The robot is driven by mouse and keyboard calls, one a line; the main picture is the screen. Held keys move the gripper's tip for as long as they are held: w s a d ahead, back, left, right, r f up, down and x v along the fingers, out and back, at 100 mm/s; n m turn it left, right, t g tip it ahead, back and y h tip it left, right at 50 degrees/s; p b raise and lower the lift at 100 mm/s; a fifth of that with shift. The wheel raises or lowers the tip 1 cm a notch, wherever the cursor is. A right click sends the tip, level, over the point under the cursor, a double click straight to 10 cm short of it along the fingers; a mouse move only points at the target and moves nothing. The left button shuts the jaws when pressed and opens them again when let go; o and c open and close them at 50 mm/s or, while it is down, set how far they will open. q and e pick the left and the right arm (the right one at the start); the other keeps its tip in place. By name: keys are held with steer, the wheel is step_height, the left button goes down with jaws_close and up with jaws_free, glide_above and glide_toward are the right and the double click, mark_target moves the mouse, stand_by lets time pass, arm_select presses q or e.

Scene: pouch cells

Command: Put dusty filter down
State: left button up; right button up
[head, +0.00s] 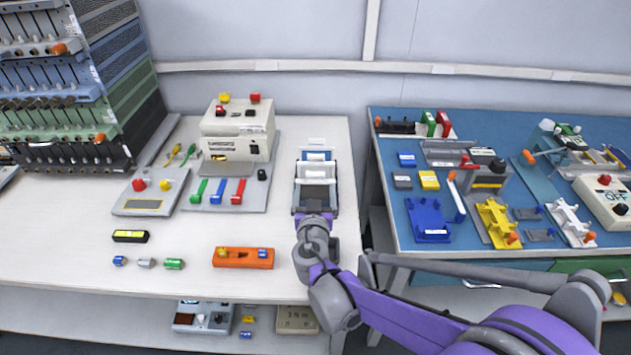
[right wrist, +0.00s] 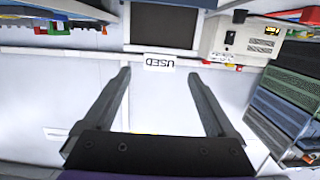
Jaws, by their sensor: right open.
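A dark grey panel in a light frame (head: 315,194), which looks like the dusty filter, lies at the near end of a narrow rack (head: 298,190) at the table's right side. In the right wrist view the dark panel (right wrist: 163,25) is beyond my fingertips, with a white label reading USED, upside down, at its edge. My right gripper (right wrist: 160,75) is open, with nothing between its fingers. In the head view my right gripper (head: 315,212) is just in front of the rack, its fingers partly hidden. My left gripper is not in view.
Behind the panel the rack holds a white and blue piece (head: 316,157). A beige instrument (head: 238,130) and a switch panel (head: 225,195) stand to the left. An orange block (head: 243,257) lies near the front edge. A blue-topped table (head: 395,225) with several parts is at right.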

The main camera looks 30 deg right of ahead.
steer(key=p+v, duration=0.1)
steer(key=v, duration=0.6)
steer(key=shift+s+a, duration=0.1)
steer(key=shift+s, duration=0.15)
